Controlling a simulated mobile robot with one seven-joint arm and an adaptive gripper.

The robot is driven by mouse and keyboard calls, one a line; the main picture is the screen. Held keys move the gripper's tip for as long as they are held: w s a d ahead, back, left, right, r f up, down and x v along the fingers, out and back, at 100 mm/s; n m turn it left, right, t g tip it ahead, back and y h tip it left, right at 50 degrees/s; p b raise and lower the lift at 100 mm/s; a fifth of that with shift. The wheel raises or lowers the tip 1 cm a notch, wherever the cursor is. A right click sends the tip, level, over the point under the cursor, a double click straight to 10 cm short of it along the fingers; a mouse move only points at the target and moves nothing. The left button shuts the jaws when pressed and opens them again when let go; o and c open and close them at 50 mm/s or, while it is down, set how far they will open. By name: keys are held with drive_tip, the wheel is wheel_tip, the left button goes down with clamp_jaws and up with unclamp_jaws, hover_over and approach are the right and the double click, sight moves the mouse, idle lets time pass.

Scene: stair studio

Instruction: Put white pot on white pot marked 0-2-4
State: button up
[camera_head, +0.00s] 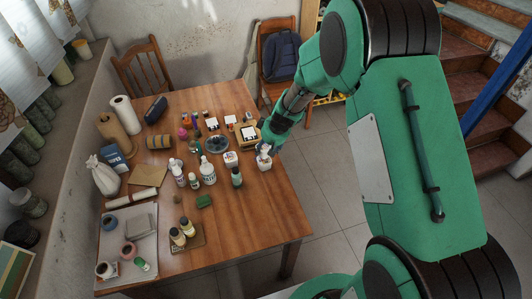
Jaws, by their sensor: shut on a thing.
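My gripper (264,145) is at the right edge of the wooden table, low over its top. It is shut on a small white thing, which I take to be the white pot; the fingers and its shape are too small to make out. A white bottle-like object (264,160) shows directly below the fingers; I cannot tell whether they touch. Small white pieces with dark edges stand left of my gripper, one nearer (249,133) and one farther left (212,124). No 0-2-4 marking is readable, so I cannot tell which is the marked pot.
The wooden table (255,208) is crowded near my gripper: white bottles (208,172), a dark green bottle (237,177) and a round dish (216,144). Two dark bottles (182,232) stand on a board. The table's front right is clear. A chair with a backpack (284,56) stands behind.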

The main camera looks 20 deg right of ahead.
sight(266, 153)
idle(0.3)
drive_tip(key=shift+f+b, duration=0.5)
drive_tip(key=shift+f, duration=1.25)
drive_tip(key=shift+f, duration=0.15)
drive_tip(key=o, duration=1.2)
drive_tip(key=shift+v, duration=0.75)
drive_tip(key=p+v, duration=0.2)
drive_tip(key=v, duration=0.8)
drive_tip(key=shift+s+r, duration=0.1)
drive_tip(key=shift+r, duration=0.3)
